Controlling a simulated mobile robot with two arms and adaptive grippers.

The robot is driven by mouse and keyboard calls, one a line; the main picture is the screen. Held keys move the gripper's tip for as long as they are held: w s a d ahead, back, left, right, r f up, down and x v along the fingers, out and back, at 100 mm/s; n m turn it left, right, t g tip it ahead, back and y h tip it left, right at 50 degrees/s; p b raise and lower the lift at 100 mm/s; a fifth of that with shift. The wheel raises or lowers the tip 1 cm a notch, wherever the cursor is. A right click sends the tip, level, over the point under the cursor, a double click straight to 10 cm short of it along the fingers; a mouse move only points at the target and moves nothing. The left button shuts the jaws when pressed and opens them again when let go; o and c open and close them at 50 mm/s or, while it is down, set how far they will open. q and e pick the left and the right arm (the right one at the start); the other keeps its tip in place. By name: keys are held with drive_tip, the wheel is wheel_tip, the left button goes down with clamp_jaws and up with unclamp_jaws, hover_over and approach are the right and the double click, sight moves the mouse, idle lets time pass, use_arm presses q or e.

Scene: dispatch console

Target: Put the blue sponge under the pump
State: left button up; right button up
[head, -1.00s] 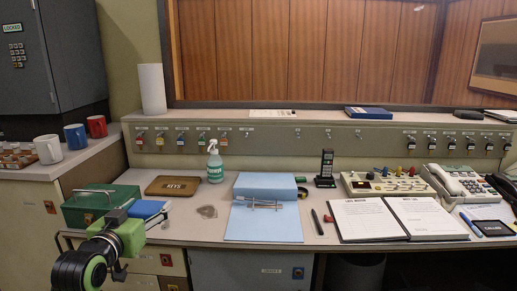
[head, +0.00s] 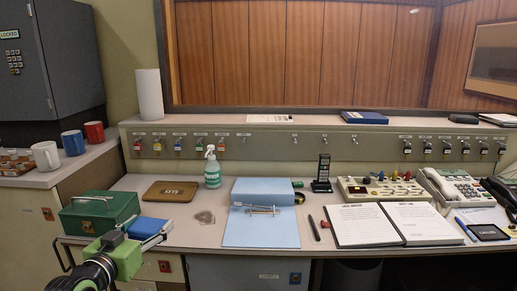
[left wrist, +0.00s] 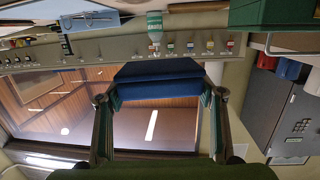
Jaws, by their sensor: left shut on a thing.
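The blue sponge (head: 148,228) is held in my left gripper (head: 121,242), just right of the green box at the desk's left front. In the left wrist view the sponge (left wrist: 158,84) spans the space between the two fingers, which press its ends. I cannot tell whether the sponge touches the desk. A clear spray bottle (head: 213,172) with a white trigger pump head and green label stands upright at the back of the desk, apart from the sponge. It also shows upside down in the left wrist view (left wrist: 154,24). My right gripper is not in view.
A green metal box (head: 98,220) stands left of the sponge. A blue folder (head: 262,230) lies to the right. The key panel (head: 270,145) rises behind.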

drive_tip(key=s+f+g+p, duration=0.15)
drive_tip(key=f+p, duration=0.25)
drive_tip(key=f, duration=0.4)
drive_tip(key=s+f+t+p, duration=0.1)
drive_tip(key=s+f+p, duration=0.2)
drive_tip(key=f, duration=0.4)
use_arm(q)
drive_tip(key=s+d+r+m+g+h+p, duration=0.2)
drive_tip(key=s+d+m+h, duration=0.1)
drive_tip(key=s, duration=0.5)
drive_tip(key=s+d+r+m+g+h+p, duration=0.2)
drive_tip(key=s+m+h, duration=0.1)
drive_tip(key=s, duration=0.4)
drive_tip(key=s+d+r+m+g+h+p, duration=0.2)
drive_tip(key=s+h, duration=0.3)
drive_tip(key=s, duration=0.3)
drive_tip(key=shift+s+d+r+m+g+p, duration=0.4)
drive_tip(key=shift+d+r+m, duration=0.15)
drive_tip(key=shift+d+m, duration=0.25)
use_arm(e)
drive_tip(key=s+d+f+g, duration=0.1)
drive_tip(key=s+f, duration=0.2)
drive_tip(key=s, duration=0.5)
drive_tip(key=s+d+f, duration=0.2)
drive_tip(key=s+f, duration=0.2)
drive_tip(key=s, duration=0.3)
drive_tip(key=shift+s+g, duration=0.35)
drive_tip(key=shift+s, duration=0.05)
